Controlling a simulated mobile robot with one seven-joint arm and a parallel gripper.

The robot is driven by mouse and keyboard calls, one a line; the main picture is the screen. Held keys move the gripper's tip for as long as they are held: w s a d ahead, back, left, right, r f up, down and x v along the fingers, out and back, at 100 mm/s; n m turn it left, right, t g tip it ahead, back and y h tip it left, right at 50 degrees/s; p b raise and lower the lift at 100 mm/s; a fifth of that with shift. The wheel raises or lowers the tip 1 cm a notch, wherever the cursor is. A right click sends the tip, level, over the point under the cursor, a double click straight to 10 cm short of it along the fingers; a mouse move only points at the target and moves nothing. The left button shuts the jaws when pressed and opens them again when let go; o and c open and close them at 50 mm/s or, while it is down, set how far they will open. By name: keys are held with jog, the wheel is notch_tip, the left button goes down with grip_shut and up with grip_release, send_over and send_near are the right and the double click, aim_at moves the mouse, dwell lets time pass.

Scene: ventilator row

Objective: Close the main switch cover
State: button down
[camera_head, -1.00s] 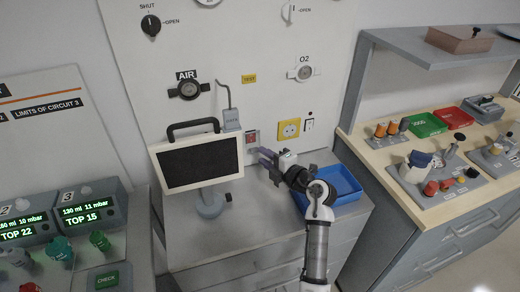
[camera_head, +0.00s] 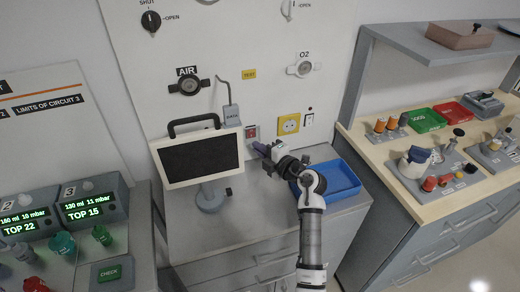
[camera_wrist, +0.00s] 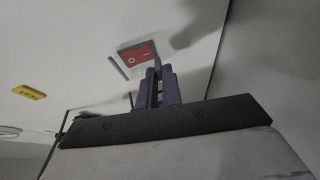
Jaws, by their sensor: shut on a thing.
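The red main switch (camera_head: 252,131) is on the white wall panel, right of the monitor. In the wrist view the switch (camera_wrist: 137,54) shows its red face with I and O marks, uncovered, in a pale frame. My gripper (camera_head: 260,148) is just below and right of the switch. In the wrist view its purple fingers (camera_wrist: 157,82) are close together, shut on a thin grey edge, which appears to be the switch cover (camera_wrist: 157,63), standing out beside the red face. Most of the cover is hidden by the fingers.
The monitor (camera_head: 199,158) stands close left of my gripper. A blue tray (camera_head: 338,181) lies under and right of my arm. A yellow socket (camera_head: 289,124) and a small wall switch (camera_head: 309,117) are right of the main switch. The counter front is clear.

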jog(key=b, duration=0.1)
jog(key=t+y+b, duration=0.1)
jog(key=b, duration=0.1)
jog(key=shift+w+a+f+n, duration=0.15)
jog(key=shift+w+f+n, duration=0.15)
jog(key=shift+w+f, duration=0.1)
jog(key=shift+s+r, duration=0.1)
jog(key=shift+r, duration=0.05)
jog(key=c, duration=1.6)
grip_release()
jog(key=shift+o, duration=0.2)
